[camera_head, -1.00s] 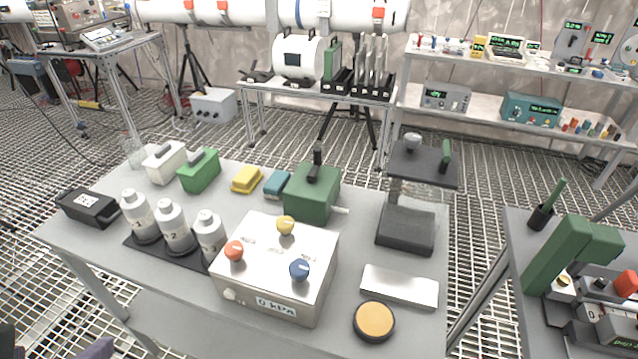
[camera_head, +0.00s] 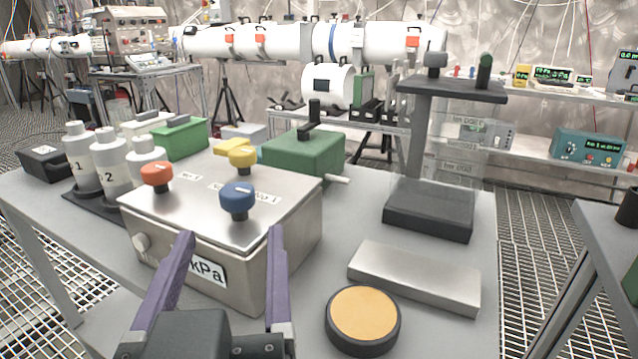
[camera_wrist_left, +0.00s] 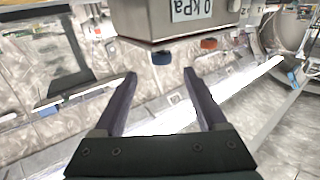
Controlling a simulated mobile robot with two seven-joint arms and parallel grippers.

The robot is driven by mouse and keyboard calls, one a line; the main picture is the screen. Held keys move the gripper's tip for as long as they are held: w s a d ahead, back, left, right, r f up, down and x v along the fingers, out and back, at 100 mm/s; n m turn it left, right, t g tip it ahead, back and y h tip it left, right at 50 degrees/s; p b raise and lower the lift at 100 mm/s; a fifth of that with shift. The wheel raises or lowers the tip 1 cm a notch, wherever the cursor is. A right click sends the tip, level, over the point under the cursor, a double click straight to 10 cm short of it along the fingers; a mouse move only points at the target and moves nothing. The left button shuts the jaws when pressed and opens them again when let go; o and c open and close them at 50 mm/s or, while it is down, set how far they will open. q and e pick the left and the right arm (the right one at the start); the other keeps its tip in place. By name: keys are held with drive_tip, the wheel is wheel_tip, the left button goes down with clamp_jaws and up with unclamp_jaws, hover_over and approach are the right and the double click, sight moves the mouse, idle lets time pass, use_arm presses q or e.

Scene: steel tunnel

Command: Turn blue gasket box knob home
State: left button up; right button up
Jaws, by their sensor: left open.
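The steel gasket box (camera_head: 290,245) stands on the grey table, with a kPa label on its front. On its top are the blue knob (camera_head: 237,196), an orange knob (camera_head: 157,174) and a yellow knob (camera_head: 242,158). My left gripper (camera_head: 233,233) is open with purple fingers, its tips in front of the box and to either side of the blue knob in the picture, not touching it. In the left wrist view, the blue knob (camera_wrist_left: 161,57) shows just beyond the open fingertips (camera_wrist_left: 160,73). My right gripper is out of view.
A round orange-topped pad (camera_head: 364,315) and a flat metal block (camera_head: 414,278) lie right of the box. A black stand (camera_head: 428,210) and a green box (camera_head: 302,156) are behind. White bottles (camera_head: 110,160) stand close on the left.

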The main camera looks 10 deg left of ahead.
sight(235, 205)
use_arm(q)
drive_tip(key=p+x, duration=0.1)
drive_tip(key=x, duration=0.8)
drive_tip(key=shift+s+a, duration=0.1)
drive_tip(key=shift+a, duration=0.05)
clamp_jaws()
